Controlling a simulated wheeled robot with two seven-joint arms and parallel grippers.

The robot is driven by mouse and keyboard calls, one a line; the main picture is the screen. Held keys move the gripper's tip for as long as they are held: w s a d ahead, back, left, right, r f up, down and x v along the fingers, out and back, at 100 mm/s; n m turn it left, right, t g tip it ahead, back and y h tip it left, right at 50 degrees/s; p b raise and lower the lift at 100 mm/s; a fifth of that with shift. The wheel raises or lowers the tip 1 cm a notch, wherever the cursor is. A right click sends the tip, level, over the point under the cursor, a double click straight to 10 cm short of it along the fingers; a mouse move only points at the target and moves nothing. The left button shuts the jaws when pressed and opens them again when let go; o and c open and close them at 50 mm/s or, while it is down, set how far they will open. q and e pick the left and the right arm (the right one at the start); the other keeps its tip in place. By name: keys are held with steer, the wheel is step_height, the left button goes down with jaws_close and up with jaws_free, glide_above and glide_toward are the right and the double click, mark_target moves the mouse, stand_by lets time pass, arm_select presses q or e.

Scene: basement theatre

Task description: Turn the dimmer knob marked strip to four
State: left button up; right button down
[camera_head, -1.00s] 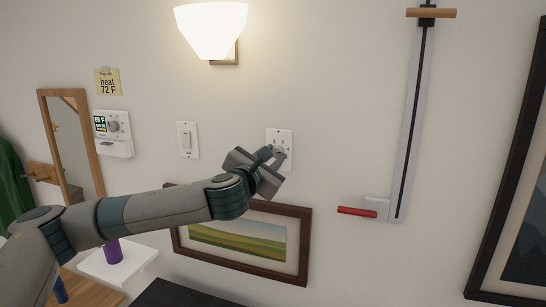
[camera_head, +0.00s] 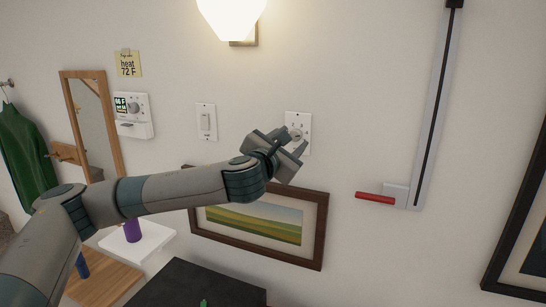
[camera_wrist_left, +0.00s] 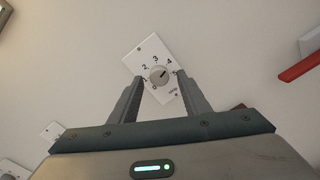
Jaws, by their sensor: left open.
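A white dimmer plate (camera_head: 304,121) is on the wall behind the fingertips of my left gripper (camera_head: 288,142) in the head view. In the left wrist view the plate (camera_wrist_left: 143,51) looks tilted, with a round grey knob (camera_wrist_left: 158,76) and numbers around it. The knob's dark pointer line slants to the upper right, toward the 4 and 5 side; the exact number is hard to tell. My right gripper is not in view.
A light switch (camera_head: 206,121) and a thermostat (camera_head: 132,115) are left of the plate. A framed picture (camera_head: 314,232) hangs below. A slide track with a red handle (camera_head: 375,197) is at the right. A lamp (camera_head: 232,15) is above. A dark surface (camera_head: 190,285) lies below.

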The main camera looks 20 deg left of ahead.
arm_select(q)
steer(key=s+a+b, duration=0.1)
steer(key=s+b, duration=0.7)
steer(key=s, duration=0.8)
steer(key=shift+s, duration=0.4)
steer(key=shift+a, duration=0.1)
